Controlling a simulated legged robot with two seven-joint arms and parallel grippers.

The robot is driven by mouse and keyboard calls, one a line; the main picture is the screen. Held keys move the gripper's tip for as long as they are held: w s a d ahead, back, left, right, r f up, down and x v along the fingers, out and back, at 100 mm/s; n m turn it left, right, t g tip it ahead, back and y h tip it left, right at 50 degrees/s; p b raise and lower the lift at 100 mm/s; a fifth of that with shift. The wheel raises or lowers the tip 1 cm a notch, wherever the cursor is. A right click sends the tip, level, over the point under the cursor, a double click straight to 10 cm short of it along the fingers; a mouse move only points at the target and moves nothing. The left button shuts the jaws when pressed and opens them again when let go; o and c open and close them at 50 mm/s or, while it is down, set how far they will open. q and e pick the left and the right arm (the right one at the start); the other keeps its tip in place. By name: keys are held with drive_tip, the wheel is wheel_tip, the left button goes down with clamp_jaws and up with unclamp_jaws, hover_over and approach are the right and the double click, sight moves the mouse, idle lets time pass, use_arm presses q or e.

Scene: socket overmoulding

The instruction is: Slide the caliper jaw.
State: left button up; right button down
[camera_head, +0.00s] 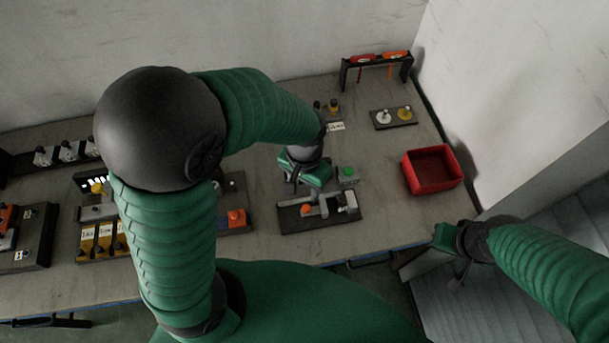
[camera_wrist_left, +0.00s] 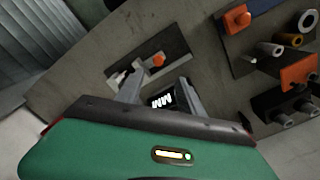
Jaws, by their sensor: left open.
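The caliper fixture is a dark base plate (camera_head: 325,222) with grey jaw parts (camera_head: 348,203) and an orange knob (camera_head: 306,210). In the left wrist view the plate (camera_wrist_left: 175,48) lies ahead of my fingers, with its orange knob (camera_wrist_left: 158,60) and a pale grey part at its left end. My left gripper (camera_head: 306,192) is open above the fixture's back edge.
A red bin (camera_head: 433,184) is to the right. A rack with red and orange tools (camera_head: 376,57) stands at the back. My left arm hides part of the left fixtures.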

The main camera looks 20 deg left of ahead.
use_arm(q)
wheel_tip(320, 180, up, 5)
drive_tip(key=shift+f, duration=0.1)
drive_tip(key=shift+a, duration=0.1)
idle(0.3)
